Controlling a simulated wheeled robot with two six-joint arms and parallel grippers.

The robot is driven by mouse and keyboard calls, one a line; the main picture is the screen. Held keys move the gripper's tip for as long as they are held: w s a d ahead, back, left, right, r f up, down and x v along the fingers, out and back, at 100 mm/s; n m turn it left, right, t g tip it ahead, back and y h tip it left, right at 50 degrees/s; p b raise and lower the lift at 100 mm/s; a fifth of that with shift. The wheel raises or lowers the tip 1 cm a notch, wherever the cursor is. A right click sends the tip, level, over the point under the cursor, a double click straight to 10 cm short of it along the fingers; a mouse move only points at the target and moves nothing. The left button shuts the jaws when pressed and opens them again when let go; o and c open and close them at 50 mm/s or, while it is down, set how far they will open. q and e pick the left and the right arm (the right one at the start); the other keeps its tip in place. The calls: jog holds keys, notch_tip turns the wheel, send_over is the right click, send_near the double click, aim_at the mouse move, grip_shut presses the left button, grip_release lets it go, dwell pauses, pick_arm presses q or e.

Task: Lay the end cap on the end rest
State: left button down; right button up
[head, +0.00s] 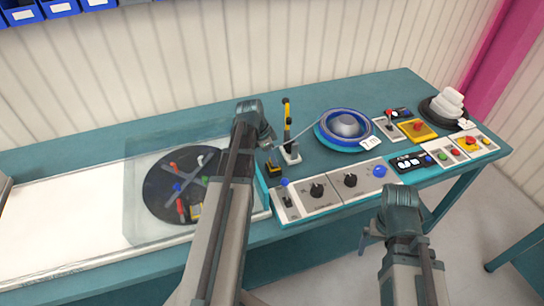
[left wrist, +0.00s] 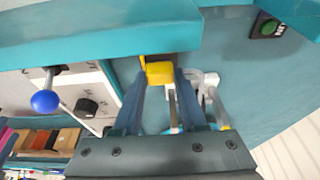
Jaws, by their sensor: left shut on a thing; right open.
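A yellow end cap (head: 274,176) is between the fingers of my left gripper (head: 270,165), low over the bench near its front. In the left wrist view the yellow cap (left wrist: 158,72) sits between the two fingertips (left wrist: 160,80), close to a teal edge. A pale cable (left wrist: 172,106) runs from the cap past the fingers. In the head view the cable leads toward the blue-rimmed reel (head: 326,139). I cannot make out the end rest; the gripper may hide it. My right gripper (head: 370,238) is open and empty, in front of the bench.
A yellow-handled lever tool (head: 287,112) stands close right of my left gripper. A knob panel (head: 331,200) lies along the front edge. A clear-covered dark disc (head: 160,190) is at left. Switch boxes (head: 416,129) and a white stacked reel (head: 445,104) are at right.

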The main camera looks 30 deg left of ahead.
pick_arm(q)
jog(key=shift+f+b, duration=0.75)
jog(key=shift+b, duration=0.05)
dwell(1.1)
jog(key=shift+c, duration=2)
grip_release()
jog(key=shift+s+d, duration=0.1)
jog(key=shift+s, duration=0.1)
jog(key=shift+c, duration=1.3)
jog(key=shift+o, duration=0.5)
jog(key=shift+r, duration=0.15)
